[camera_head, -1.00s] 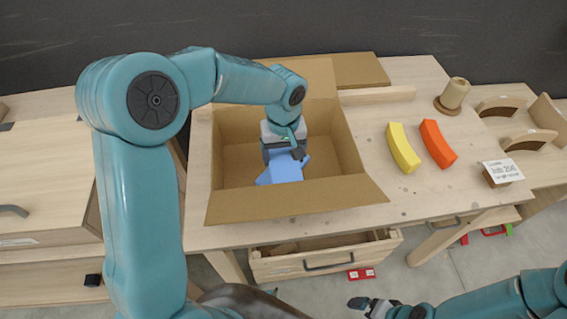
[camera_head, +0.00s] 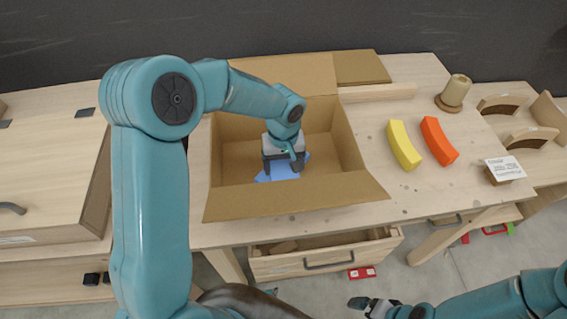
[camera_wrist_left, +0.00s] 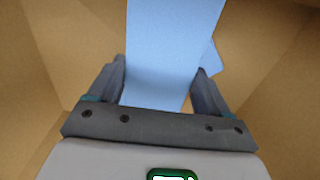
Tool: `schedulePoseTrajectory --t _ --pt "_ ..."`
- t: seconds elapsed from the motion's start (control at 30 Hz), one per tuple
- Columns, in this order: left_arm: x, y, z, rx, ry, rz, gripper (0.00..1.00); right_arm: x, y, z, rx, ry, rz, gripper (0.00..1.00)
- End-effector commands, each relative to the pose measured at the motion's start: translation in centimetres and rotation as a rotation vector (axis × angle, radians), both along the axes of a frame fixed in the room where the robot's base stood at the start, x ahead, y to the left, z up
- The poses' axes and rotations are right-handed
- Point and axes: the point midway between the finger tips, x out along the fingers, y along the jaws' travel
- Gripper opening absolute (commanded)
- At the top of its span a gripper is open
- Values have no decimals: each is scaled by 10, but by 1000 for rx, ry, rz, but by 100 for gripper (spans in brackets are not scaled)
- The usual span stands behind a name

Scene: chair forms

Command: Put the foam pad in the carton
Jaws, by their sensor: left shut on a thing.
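The foam pad (camera_head: 284,172) is light blue and inside the open cardboard carton (camera_head: 357,188). My left gripper (camera_head: 282,164) reaches down into the carton and is shut on the pad. In the left wrist view the pad (camera_wrist_left: 172,45) runs between the two fingers, with brown carton walls around it. Another blue surface (camera_wrist_left: 209,62) shows behind it at the right; I cannot tell whether it is a separate piece. The pad's lower end is hidden. My right gripper (camera_head: 372,305) is at the bottom, away from the table; its jaw opening is unclear.
A yellow curved block (camera_head: 403,146) and an orange one (camera_head: 438,141) lie right of the carton. A wooden spool (camera_head: 454,93), a small sign (camera_head: 504,168) and curved wooden forms (camera_head: 530,137) stand farther right. An open drawer (camera_head: 325,256) is below the table's front edge.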

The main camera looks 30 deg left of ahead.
Motion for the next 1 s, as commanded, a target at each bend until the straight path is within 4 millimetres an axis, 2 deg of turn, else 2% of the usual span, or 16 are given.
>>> schedulePoseTrajectory --t 0.03,0.07,0.1,0.33,0.47,0.53,0.8,1.0 --pt "0 0 -3 0 0 0 50 0 0 -3 0 0 0 100" --pt "0 0 -1 0 0 0 88 0 0 -1 0 0 0 100" --pt "0 0 -1 0 0 0 100 0 0 -1 0 0 0 100" --pt "0 0 1 0 0 0 100 0 0 1 0 0 0 100" --pt "0 0 14 0 0 0 100 0 0 14 0 0 0 100" --pt "1 0 22 1 -4 1 100 0 0 11 0 -1 0 100" --pt "1 0 88 0 -6 0 100 0 0 10 0 0 0 100" --pt "0 0 120 0 -1 -1 100 0 0 11 0 0 0 100"
